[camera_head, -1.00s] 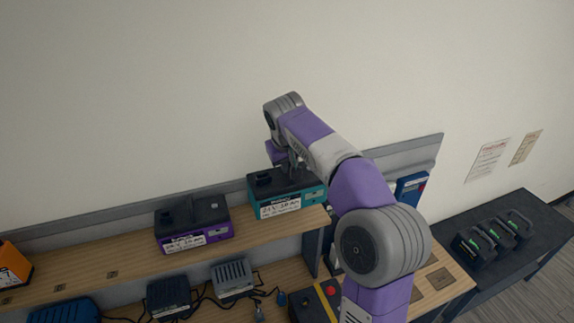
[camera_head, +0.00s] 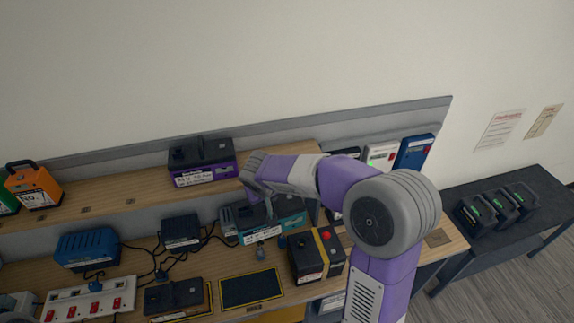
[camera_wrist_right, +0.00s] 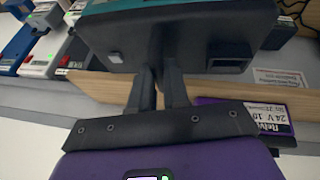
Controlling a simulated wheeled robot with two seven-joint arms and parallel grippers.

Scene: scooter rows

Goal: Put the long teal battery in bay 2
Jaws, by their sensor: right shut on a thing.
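The long teal battery (camera_head: 287,222) has a dark top and a white label on its front. It is off the shelf, in front of the shelf edge and above the bench. My right gripper (camera_head: 262,206) is shut on its dark top. The right wrist view shows my fingers (camera_wrist_right: 160,88) together against the battery's dark side (camera_wrist_right: 165,48), with the teal part (camera_wrist_right: 150,4) beyond. A yellow-edged black pad (camera_head: 250,288) lies empty on the bench. I cannot read which place is bay 2. My left gripper is not in view.
A purple battery (camera_head: 202,162) and an orange one (camera_head: 33,186) stand on the wooden shelf (camera_head: 120,194). Below are chargers (camera_head: 180,233) with cables, a black battery (camera_head: 173,297), a black-and-yellow unit (camera_head: 316,257) and a power strip (camera_head: 90,300). A dark side table (camera_head: 520,210) holds several black packs.

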